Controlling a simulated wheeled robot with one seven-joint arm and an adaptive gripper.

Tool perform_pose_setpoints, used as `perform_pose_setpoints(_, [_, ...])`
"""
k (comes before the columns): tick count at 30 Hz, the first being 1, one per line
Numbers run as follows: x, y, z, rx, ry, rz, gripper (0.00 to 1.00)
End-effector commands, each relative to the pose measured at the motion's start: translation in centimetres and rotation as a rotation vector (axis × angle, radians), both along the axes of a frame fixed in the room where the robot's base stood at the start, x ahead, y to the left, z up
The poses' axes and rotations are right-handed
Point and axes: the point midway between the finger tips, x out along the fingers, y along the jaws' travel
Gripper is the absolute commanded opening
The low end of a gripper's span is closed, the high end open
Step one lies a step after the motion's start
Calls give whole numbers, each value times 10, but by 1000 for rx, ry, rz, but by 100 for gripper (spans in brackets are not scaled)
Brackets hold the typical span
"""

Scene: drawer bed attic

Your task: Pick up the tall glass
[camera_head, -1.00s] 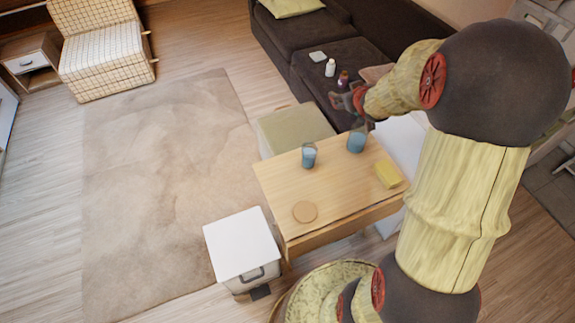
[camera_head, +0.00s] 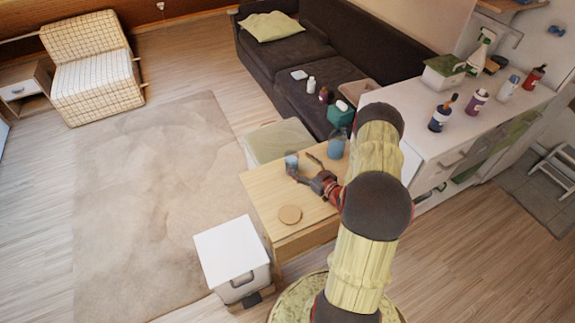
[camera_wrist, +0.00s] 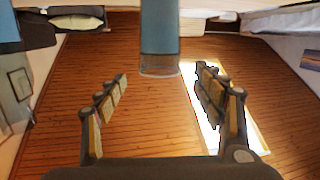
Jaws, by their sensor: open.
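Two blue glasses stand on the wooden side table. The narrower, tall-looking glass (camera_head: 291,160) is at the table's far left, and the wider blue glass (camera_head: 336,147) is at its far right. My gripper (camera_head: 300,164) is open and empty above the table, its fingers pointing toward the left glass. In the wrist view, a blue glass (camera_wrist: 160,35) is centred ahead, in line with the gap between the spread fingers (camera_wrist: 168,95). It lies beyond the fingertips, and its upper end is cut off by the picture edge.
A round wooden coaster (camera_head: 290,214) lies near the front of the wooden table (camera_head: 262,190). A green stool (camera_head: 278,142) stands behind it, and a white bin (camera_head: 232,250) at front left. A dark sofa (camera_head: 330,75) and a white counter with bottles (camera_head: 425,125) bound the right side.

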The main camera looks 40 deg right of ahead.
Motion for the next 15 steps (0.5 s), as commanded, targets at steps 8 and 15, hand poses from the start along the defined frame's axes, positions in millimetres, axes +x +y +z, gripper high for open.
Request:
perform_pose_setpoints(8, [-18,6,-14,43,-70,0,68])
perform_pose_setpoints(15, [4,4,-16,43,-71,1,68])
